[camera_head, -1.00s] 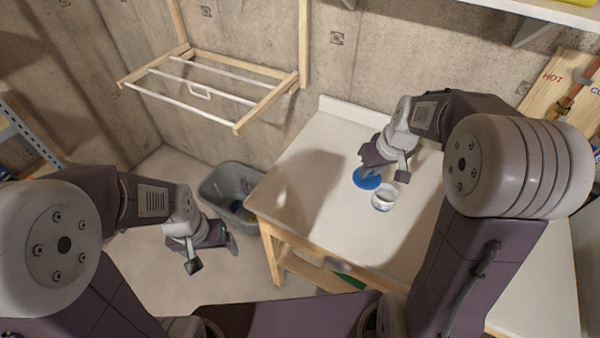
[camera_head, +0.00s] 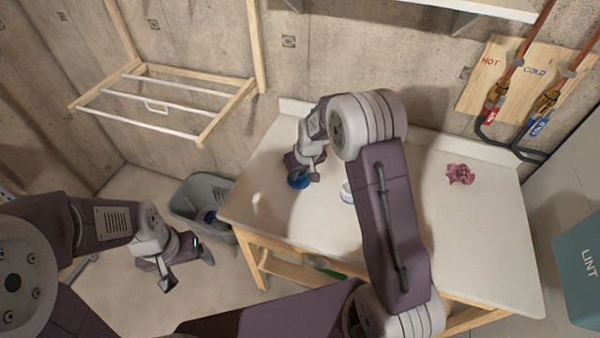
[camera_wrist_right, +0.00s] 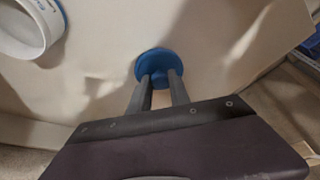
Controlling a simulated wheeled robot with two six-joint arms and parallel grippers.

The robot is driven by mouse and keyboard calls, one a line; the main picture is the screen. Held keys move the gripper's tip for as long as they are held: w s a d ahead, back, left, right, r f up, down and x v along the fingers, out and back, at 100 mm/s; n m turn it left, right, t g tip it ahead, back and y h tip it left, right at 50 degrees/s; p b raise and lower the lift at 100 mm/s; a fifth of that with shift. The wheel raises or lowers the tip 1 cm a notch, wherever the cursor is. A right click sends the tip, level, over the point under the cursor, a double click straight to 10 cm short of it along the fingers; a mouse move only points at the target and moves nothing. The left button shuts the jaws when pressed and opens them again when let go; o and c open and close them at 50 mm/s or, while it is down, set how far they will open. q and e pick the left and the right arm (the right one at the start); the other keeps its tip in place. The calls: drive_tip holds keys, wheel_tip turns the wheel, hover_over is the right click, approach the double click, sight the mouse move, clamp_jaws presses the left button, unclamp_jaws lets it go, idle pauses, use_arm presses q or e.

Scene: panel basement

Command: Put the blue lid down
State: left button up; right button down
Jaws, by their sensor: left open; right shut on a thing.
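The blue lid (camera_head: 298,182) is over the left part of the pale tabletop (camera_head: 270,205), low and close to the surface; I cannot tell whether it touches. My right gripper (camera_head: 303,175) is shut on it and hides part of it. In the right wrist view the round lid (camera_wrist_right: 158,60) sits at the tips of both fingers (camera_wrist_right: 160,78). A white open jar (camera_head: 347,192) stands to the right of the lid, apart from it, partly behind my right arm; it also shows in the right wrist view (camera_wrist_right: 30,28). My left gripper (camera_head: 188,268) is open and empty, left of the table.
A grey bin (camera_head: 200,205) with things inside stands on the floor left of the table. A crumpled pink cloth (camera_head: 460,174) lies on the tabletop's right. A wooden drying rack (camera_head: 165,100) hangs on the wall. A teal lint box (camera_head: 580,262) is at the right edge.

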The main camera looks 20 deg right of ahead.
drive_tip(key=shift+w+f, duration=0.1)
drive_tip(key=shift+f, duration=0.3)
drive_tip(key=shift+f, duration=0.15)
drive_tip(key=shift+f+b, duration=0.4)
drive_tip(key=shift+b, duration=0.05)
drive_tip(key=c, duration=1.2)
unclamp_jaws()
